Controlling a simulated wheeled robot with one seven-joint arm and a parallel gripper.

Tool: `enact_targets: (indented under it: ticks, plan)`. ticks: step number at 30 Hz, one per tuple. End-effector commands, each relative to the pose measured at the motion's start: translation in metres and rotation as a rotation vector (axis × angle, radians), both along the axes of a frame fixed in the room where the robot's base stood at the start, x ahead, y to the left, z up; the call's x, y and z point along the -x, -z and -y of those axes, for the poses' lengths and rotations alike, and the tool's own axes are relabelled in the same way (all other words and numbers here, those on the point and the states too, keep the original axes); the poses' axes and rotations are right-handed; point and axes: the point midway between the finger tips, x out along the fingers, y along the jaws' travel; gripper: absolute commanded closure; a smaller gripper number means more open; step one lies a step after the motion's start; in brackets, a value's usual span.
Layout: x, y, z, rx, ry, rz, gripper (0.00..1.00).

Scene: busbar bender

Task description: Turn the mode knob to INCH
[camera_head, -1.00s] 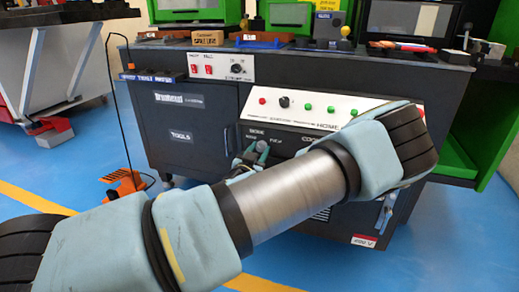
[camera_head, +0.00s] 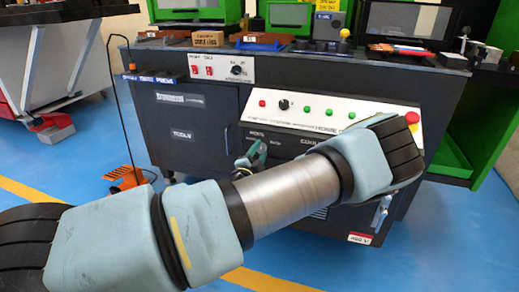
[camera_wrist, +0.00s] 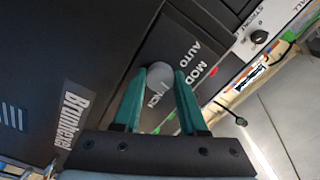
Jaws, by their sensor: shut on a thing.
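The mode knob (camera_wrist: 158,76) is a round grey knob on a black panel, with the words MODE, AUTO and INCH printed around it. INCH lies beside the knob, partly hidden by a finger. My gripper (camera_wrist: 161,80) has two teal fingers, one on each side of the knob, shut on it. I cannot make out which mark the knob points to. In the head view, my gripper (camera_head: 254,154) is at the black front panel, mostly behind my own arm, and the knob is small there.
Above the mode panel, a white sloped strip (camera_head: 300,112) carries small coloured buttons, a black knob (camera_head: 284,104) and a red button (camera_head: 412,117). An orange foot pedal (camera_head: 127,180) stands on the blue floor at left. My arm hides part of the console's lower front.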

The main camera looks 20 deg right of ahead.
Motion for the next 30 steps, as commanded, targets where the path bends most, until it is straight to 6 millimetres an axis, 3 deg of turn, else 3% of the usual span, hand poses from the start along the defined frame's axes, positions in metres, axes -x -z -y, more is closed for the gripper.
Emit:
enact_targets:
  ticks: [15,30]
  plan:
    - [0.0011,0.0003,0.0004,-0.322,0.003,0.299,1.0]
    - [0.0008,0.0011,0.0003,-0.444,0.002,0.411,1.0]
